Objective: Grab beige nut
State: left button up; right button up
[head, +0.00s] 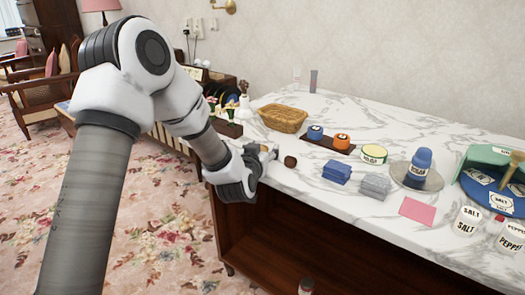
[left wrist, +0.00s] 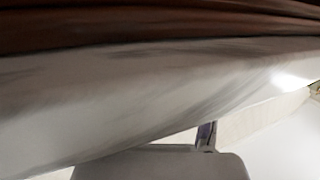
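My left gripper (head: 266,156) is at the left end of the marble counter (head: 330,115), by its edge. Its fingers are small and partly hidden by its own body, so I cannot tell whether it is open or shut. A small dark brown round thing, perhaps a nut (head: 290,161), lies on the counter just right of the fingertips, seemingly apart from them. I cannot make out a clearly beige nut in the head view. My right gripper is not in view.
A wicker basket (head: 283,117) stands behind the gripper. Bare marble lies between the brown thing and the counter's front edge.

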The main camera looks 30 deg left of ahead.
pick_arm(q)
jog(key=c, duration=0.8)
jog(key=shift+r, duration=0.1)
